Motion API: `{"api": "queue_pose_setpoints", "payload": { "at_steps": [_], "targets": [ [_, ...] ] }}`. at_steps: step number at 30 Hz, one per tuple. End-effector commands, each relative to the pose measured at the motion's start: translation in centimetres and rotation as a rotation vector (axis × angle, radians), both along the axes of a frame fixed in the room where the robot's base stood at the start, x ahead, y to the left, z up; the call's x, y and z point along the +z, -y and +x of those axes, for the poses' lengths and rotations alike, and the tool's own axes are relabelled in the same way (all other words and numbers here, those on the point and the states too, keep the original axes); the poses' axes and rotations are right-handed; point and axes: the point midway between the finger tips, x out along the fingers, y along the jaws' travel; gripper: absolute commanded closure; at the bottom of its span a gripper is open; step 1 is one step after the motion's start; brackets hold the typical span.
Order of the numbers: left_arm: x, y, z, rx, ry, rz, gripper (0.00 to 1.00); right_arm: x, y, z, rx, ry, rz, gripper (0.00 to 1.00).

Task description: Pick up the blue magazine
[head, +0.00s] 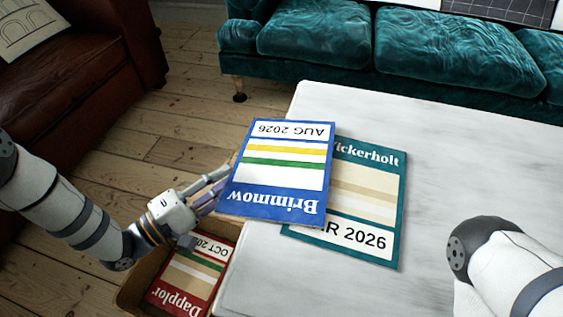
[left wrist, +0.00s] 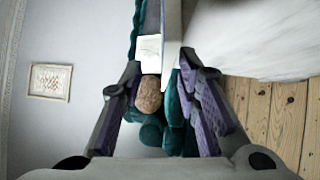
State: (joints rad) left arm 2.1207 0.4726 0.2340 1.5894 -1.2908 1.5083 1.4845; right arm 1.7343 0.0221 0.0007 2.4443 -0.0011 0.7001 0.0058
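The blue magazine (head: 272,205), titled Brimmow, lies on the white marble table, partly over a teal magazine (head: 385,205). Its left side sticks out past the table's left edge. My left gripper (head: 214,186) is at that overhanging edge, and its fingertips are partly hidden there in the head view. In the left wrist view its two fingers (left wrist: 158,75) are spread apart. A thin pale strip (left wrist: 172,38), seemingly the magazine edge-on, shows between them. I cannot tell whether either finger touches it. My right gripper is out of view.
The marble table (head: 470,180) fills the right. A box (head: 135,297) with a red magazine (head: 190,275) stands on the floor below my left gripper. A teal sofa (head: 440,50) stands behind, a brown leather armchair (head: 80,75) at upper left.

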Motion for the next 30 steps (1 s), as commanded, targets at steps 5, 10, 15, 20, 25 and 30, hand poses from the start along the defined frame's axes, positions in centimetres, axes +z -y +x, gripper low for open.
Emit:
{"api": "queue_pose_setpoints", "payload": {
  "at_steps": [5, 10, 15, 20, 25, 30],
  "targets": [
    [-0.5, 1.6, 1.9, -0.001, 0.001, 0.001, 0.7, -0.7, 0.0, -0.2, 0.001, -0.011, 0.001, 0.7],
    [-0.4, 3.5, 3.9, -0.001, -0.001, 0.001, 0.7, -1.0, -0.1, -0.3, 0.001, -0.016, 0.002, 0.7],
    [-0.2, 3.5, 3.9, 0.0, -0.001, 0.001, 0.7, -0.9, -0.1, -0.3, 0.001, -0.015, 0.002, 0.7],
    [-0.2, 3.5, 3.9, 0.0, -0.001, 0.001, 1.0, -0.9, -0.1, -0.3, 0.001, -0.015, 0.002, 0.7],
    [-0.2, 3.5, 3.9, 0.0, 0.001, -0.001, 1.0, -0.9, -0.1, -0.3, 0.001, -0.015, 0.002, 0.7],
    [-0.1, 3.5, 3.9, 0.0, 0.001, -0.001, 1.0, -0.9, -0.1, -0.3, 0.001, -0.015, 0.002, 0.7]
  ]
}}
